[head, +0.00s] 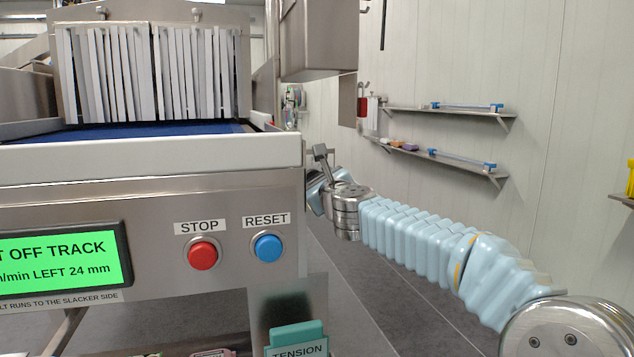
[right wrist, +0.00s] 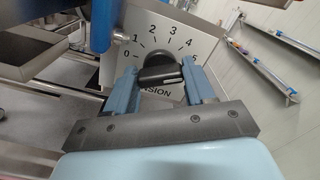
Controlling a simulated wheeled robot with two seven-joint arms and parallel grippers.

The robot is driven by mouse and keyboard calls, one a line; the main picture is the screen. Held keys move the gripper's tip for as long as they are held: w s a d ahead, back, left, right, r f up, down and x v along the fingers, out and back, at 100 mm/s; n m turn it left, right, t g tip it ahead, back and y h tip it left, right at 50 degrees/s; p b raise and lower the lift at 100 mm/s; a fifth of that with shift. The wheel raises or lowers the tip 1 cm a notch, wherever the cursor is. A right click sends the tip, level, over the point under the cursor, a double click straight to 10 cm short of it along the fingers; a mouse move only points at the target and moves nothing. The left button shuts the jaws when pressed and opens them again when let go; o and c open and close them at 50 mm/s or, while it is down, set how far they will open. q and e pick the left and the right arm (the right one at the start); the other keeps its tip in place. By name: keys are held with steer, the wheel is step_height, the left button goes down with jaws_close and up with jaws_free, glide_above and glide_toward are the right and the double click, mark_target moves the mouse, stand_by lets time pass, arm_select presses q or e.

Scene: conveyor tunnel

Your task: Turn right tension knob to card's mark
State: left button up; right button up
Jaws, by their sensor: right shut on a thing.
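The right tension knob (right wrist: 160,72) is black, on a grey dial plate (right wrist: 147,30) marked 0 to 5 in the right wrist view. Its bar lies nearly level across the dial; I cannot tell which end points. My right gripper (right wrist: 160,88) has its two blue fingers on either side of the knob, shut on it. In the head view my right gripper (head: 316,190) is at the machine's right side, partly hidden. A card headed TENSION (head: 298,350) under a teal clip (head: 295,333) is cut off at the bottom edge; its mark is not visible. My left gripper is not in view.
The machine front has a red STOP button (head: 202,253), a blue RESET button (head: 268,248) and a green screen (head: 60,262) reading OFF TRACK and LEFT 24 mm. The blue belt (head: 150,130) enters a strip curtain. Wall shelves (head: 450,112) stand to the right, beyond open floor.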

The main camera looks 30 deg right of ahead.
steer(key=shift+n, duration=0.4)
steer(key=shift+n+p, duration=0.9)
steer(key=shift+n, duration=1.6)
steer(key=o, duration=1)
steer(key=shift+o, duration=0.2)
steer(key=v, duration=1.3)
steer(key=shift+s, duration=0.4)
